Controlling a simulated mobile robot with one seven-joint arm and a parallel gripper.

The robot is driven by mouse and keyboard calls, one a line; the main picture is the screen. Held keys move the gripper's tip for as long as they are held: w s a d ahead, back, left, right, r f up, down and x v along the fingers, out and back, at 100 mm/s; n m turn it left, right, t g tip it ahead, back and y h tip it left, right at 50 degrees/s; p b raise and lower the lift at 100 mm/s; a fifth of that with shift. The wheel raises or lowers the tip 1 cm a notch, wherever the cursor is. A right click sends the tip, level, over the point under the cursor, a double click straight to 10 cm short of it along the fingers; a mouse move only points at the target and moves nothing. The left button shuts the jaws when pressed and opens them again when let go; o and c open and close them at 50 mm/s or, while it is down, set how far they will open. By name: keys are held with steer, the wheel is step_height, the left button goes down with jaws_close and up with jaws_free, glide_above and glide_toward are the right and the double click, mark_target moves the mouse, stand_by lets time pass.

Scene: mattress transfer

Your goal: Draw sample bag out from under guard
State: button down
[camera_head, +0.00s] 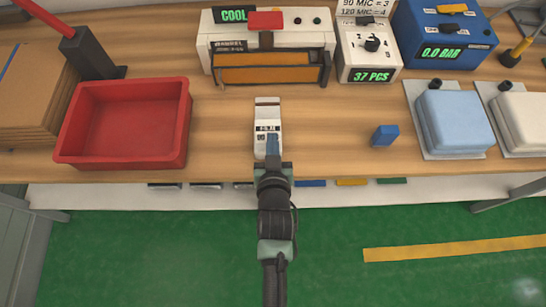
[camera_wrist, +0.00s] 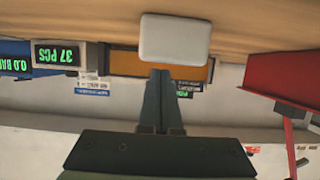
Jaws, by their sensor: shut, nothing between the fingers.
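A white, narrow item with a dark printed label (camera_head: 268,117), which may be the sample bag, lies on the bench in front of the sealing machine. Its far end is just short of the machine. The machine's orange guard panel (camera_head: 265,73) is lowered across its front; it also shows in the wrist view (camera_wrist: 122,62). My gripper (camera_head: 272,140) is shut and empty, over or at the near end of the white item. In the wrist view my closed fingers (camera_wrist: 161,73) point toward the machine, and a pale rounded block (camera_wrist: 174,38) shows beside their tips. I cannot tell whether they touch.
A red tray (camera_head: 125,120) stands at left, beside stacked cardboard (camera_head: 35,95). A small blue block (camera_head: 385,135) lies right of my gripper.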

steer(key=s, duration=1)
steer(key=shift+r+b, duration=0.15)
steer(key=shift+b, duration=0.3)
steer(key=shift+s, duration=0.1)
steer(key=w+r+t, duration=0.2)
steer(key=w+r, duration=0.3)
steer(key=r, duration=0.6)
steer(key=w+r+t, duration=0.3)
steer(key=w+r, duration=0.2)
steer(key=r, duration=0.7)
steer(key=w+r+t, duration=0.2)
steer(key=w+r, duration=0.2)
steer(key=r, duration=0.7)
steer(key=s+r+t, duration=0.2)
steer(key=s+r, duration=0.1)
steer(key=r, duration=0.7)
steer(key=s+r+t, duration=0.2)
steer(key=s+r, duration=0.2)
steer(key=r, duration=0.6)
steer(key=s+r+t, duration=0.2)
steer(key=s+r, duration=0.2)
steer(key=r, duration=0.7)
steer(key=shift+a+t, duration=0.3)
steer(key=shift+a, duration=0.1)
steer(key=shift+s+r, duration=0.1)
